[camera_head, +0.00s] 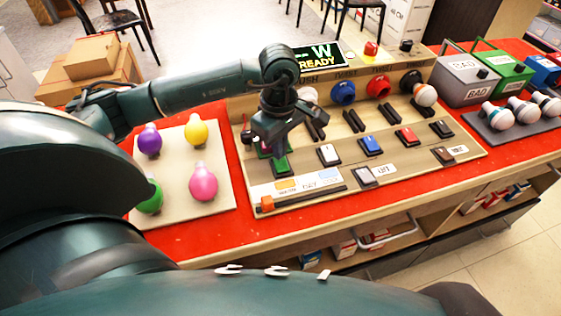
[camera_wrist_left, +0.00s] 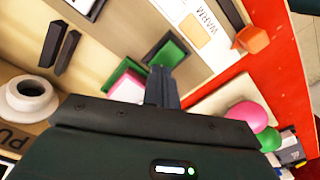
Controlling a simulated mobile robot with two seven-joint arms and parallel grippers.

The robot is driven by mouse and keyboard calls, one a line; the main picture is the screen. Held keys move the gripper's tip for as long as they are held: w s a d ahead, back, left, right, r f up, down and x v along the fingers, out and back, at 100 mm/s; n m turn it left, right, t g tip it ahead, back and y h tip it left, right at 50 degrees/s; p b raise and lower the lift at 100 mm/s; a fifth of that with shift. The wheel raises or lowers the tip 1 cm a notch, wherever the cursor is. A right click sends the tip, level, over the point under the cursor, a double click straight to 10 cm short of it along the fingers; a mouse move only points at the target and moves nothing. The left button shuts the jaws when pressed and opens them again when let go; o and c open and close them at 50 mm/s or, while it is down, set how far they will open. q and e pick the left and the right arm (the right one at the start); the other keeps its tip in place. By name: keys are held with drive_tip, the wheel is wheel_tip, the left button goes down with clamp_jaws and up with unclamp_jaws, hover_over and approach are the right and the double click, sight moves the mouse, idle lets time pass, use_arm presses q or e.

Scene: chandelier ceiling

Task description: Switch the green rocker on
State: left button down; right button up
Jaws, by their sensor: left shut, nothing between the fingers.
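The green rocker (camera_head: 281,167) sits in a dark frame at the left end of a row of rockers on the tan panel. In the left wrist view the green rocker (camera_wrist_left: 168,52) lies just beyond my fingertips. My left gripper (camera_head: 277,148) is shut and empty, pointing down right over or beside the rocker. Its closed fingers also show in the left wrist view (camera_wrist_left: 161,80), close to the rocker's near edge. I cannot tell whether they touch it. A green-edged pink and white piece (camera_wrist_left: 126,84) lies beside the fingers. My right gripper is out of view.
White (camera_head: 329,155), blue (camera_head: 371,145), red (camera_head: 407,136) and black rockers continue the row rightward. An orange slider (camera_head: 267,203) runs along the front edge. Coloured bulbs stand on a board (camera_head: 173,201) at left. A lit display (camera_head: 317,57) stands behind the panel.

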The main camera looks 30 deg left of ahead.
use_arm(q)
drive_tip(key=shift+f+b, duration=0.5)
drive_tip(key=shift+f, duration=0.1)
drive_tip(key=shift+r, duration=0.15)
drive_tip(key=shift+r+p, duration=2.1)
drive_tip(key=shift+r, duration=1.35)
drive_tip(key=shift+f, duration=0.1)
